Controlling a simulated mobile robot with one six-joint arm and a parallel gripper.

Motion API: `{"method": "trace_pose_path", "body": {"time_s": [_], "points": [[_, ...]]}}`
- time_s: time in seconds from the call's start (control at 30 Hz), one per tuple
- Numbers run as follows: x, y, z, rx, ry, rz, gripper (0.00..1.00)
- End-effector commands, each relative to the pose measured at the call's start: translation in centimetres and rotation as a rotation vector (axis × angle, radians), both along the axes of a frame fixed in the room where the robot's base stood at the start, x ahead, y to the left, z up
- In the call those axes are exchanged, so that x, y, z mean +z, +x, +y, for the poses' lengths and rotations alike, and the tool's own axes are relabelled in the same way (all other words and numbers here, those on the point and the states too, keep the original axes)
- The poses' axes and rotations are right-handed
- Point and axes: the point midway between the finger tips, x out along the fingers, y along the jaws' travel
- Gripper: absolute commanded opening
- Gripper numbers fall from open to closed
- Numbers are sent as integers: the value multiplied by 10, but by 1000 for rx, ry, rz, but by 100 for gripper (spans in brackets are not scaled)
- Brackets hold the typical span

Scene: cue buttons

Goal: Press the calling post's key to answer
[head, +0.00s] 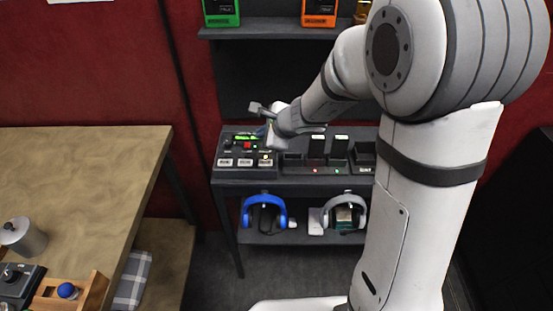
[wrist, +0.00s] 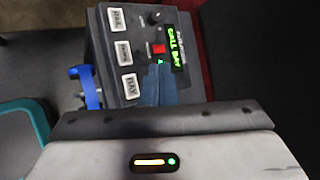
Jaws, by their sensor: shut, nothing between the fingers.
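The dark call console (head: 235,141) stands on the left end of a black shelf unit; it also shows in the wrist view (wrist: 138,30), turned on its side. Its green display (wrist: 176,50) reads "CALL BAY". Three white keys line its front edge: the bay key (wrist: 130,87), a middle key (wrist: 122,53) with an unclear label, and another key (wrist: 118,20) that seems to read "RAIL". A red button (wrist: 158,48) sits by the display. My gripper (head: 262,131) is shut and empty above the console. In the wrist view its fingertips (wrist: 158,70) overlap the panel near the red button; contact is unclear.
Blue headphones (head: 264,213) and grey headphones (head: 344,213) are on the lower shelf. A wooden table (head: 80,180) is at left. Green and orange devices (head: 221,12) sit on the upper shelf.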

Motion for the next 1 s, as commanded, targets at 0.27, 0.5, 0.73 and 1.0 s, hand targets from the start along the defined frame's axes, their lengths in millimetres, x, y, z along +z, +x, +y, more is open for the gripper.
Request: {"method": "trace_pose_path", "body": {"time_s": [0.27,0.5,0.73,1.0], "points": [[-5,9,-8,-73,25,25,0],[-5,9,-9,-72,25,25,0],[-17,9,-8,-68,24,25,0],[-53,8,-7,-67,24,25,0]]}}
